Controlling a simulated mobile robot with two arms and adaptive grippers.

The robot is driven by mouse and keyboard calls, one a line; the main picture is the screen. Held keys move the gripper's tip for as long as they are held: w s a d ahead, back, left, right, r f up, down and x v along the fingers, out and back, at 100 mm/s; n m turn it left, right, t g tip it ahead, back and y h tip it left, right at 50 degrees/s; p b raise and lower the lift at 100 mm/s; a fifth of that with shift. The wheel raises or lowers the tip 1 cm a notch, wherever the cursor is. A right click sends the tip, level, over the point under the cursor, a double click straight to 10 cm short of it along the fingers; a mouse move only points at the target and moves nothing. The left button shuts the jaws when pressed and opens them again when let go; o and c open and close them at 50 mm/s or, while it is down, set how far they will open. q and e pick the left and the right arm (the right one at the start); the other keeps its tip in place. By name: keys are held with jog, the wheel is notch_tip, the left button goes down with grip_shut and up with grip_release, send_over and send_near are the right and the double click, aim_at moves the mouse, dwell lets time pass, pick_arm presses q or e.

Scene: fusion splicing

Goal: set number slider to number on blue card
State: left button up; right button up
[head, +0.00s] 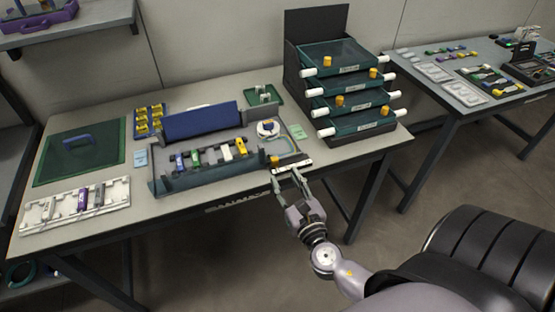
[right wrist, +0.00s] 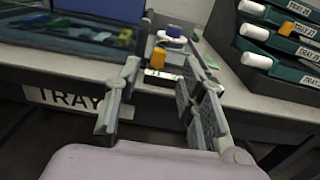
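The number slider (head: 293,166) looks like a pale strip with dark marks at the front right corner of the blue-grey tray. An orange knob (head: 275,160) stands at its left part. In the right wrist view the strip (right wrist: 162,78) and knob (right wrist: 158,58) show between my fingers; its digits are unreadable. The blue card (head: 140,157) lies on the table left of the tray; its number is too small to read. My right gripper (head: 286,175) is open and empty, just in front of the slider at the table's front edge. My left gripper is not in view.
A drawer rack (head: 345,90) stands at the back right. A white holder (head: 75,206) and green mat (head: 80,152) are left.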

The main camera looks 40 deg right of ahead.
aim_at(276, 161)
jog(key=p+x, duration=0.1)
jog(key=x, duration=0.5)
jog(key=shift+w+d, duration=0.1)
jog(key=shift+w, duration=0.15)
jog(key=shift+c, duration=0.4)
grip_shut()
